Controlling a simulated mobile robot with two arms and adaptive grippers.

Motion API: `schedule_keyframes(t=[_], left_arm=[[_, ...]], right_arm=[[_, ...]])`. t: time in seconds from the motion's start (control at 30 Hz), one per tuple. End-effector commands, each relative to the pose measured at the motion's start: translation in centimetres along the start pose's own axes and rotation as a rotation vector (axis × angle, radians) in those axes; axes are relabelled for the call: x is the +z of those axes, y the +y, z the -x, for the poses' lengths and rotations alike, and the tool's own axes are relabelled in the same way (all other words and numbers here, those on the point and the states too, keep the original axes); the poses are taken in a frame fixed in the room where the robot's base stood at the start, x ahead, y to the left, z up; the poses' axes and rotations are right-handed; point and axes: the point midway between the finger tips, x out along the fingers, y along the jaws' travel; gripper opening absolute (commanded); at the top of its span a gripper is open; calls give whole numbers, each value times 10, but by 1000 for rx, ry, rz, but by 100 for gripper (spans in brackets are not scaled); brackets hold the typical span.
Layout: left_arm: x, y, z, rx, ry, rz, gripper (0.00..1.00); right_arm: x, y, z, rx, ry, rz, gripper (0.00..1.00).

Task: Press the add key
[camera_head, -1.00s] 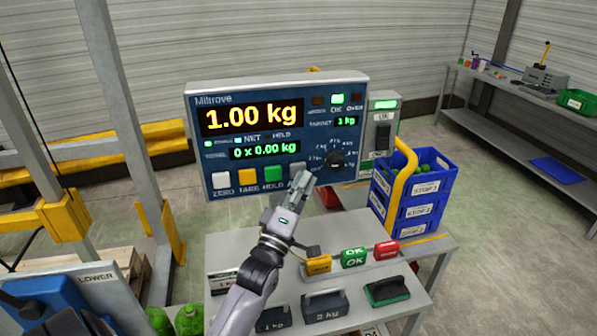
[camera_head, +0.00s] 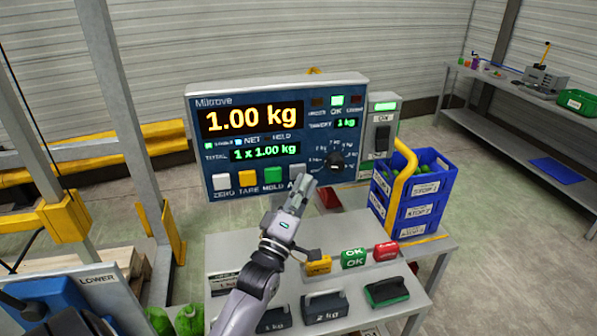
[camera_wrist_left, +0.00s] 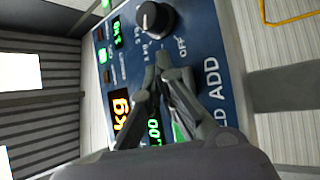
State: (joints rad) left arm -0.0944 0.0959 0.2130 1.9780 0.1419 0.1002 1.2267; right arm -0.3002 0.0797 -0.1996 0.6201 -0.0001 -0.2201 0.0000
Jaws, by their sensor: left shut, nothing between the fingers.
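The blue Miltrove indicator panel (camera_head: 215,90) faces me. It reads 1.00 kg, with a green total line of 1 x 1.00 kg (camera_head: 265,152). Its bottom row has white, yellow, green and grey keys. The grey add key (camera_head: 297,169) is the rightmost, and its label is partly hidden by my left gripper. My left gripper (camera_head: 307,184) is shut and empty, its tips just in front of and below that key. In the left wrist view the ADD lettering (camera_wrist_left: 212,76) shows beside the closed fingers (camera_wrist_left: 162,65). Whether the tips touch the key I cannot tell. My right gripper is not seen.
A black dial (camera_head: 336,160) is right of the keys. Below stands a grey table with yellow, green OK (camera_head: 353,258) and red blocks, and several dark weights. Blue crates (camera_head: 415,210) and a yellow post stand to the right.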

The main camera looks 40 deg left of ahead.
Motion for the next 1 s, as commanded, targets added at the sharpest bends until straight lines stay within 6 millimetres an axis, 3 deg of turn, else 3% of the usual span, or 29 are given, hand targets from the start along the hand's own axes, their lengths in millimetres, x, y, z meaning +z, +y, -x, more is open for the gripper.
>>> schedule_keyframes(t=[0.43, 1.0], left_arm=[[4, 4, 5, -1, 0, 1, 0], [27, 27, 38, -1, 0, 0, 0]], right_arm=[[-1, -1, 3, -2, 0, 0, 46], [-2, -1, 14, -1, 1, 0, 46]])
